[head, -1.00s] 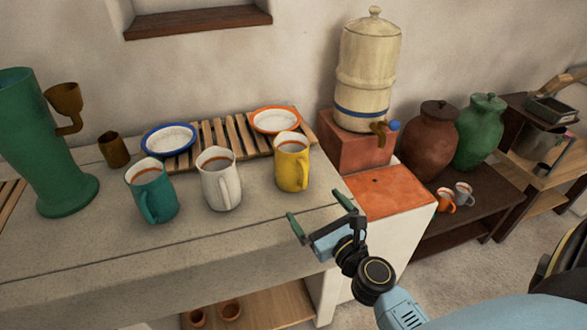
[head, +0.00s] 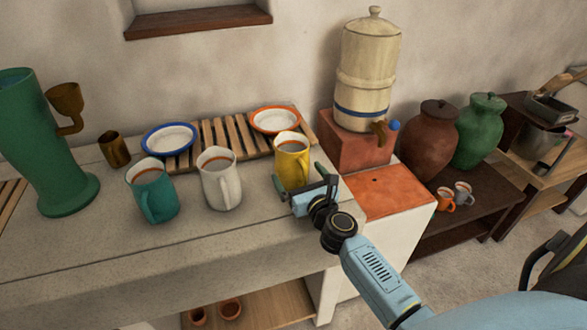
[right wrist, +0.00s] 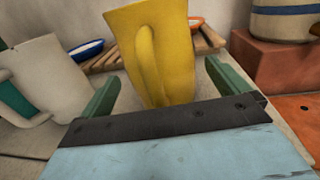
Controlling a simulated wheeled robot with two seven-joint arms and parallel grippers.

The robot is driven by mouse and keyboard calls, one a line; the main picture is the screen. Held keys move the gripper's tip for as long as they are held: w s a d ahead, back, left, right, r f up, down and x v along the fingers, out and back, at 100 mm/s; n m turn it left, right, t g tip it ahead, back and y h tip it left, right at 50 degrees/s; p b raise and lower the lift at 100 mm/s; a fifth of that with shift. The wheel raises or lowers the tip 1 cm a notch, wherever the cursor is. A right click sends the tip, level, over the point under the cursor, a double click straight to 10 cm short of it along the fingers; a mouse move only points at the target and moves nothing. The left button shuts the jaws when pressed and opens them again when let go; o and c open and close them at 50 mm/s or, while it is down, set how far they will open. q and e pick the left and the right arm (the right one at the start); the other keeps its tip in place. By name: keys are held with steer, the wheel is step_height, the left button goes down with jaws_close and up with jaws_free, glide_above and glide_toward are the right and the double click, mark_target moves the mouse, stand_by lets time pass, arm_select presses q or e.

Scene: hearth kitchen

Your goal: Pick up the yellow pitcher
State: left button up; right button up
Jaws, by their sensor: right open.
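The yellow pitcher (head: 291,166) stands upright on the grey counter, the rightmost of three pitchers, with brown contents showing at its top. In the right wrist view the yellow pitcher (right wrist: 160,50) is straight ahead, its handle facing the camera. My right gripper (head: 302,184) is open at the pitcher's near side. In the right wrist view its two green fingers (right wrist: 167,88) are spread to either side of the pitcher's lower part. My left gripper is not in view.
A white pitcher (head: 219,181) and a teal pitcher (head: 152,193) stand to the left on the counter (head: 110,240). Behind are a wooden slatted rack (head: 213,134), a blue-rimmed plate (head: 169,138) and an orange-rimmed plate (head: 275,120).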

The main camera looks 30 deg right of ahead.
steer(key=shift+w+d, duration=0.1)
steer(key=shift+w, duration=0.65)
steer(key=shift+c, duration=0.4)
steer(key=c, duration=0.7)
steer(key=shift+c, duration=1.2)
steer(key=shift+r, duration=0.15)
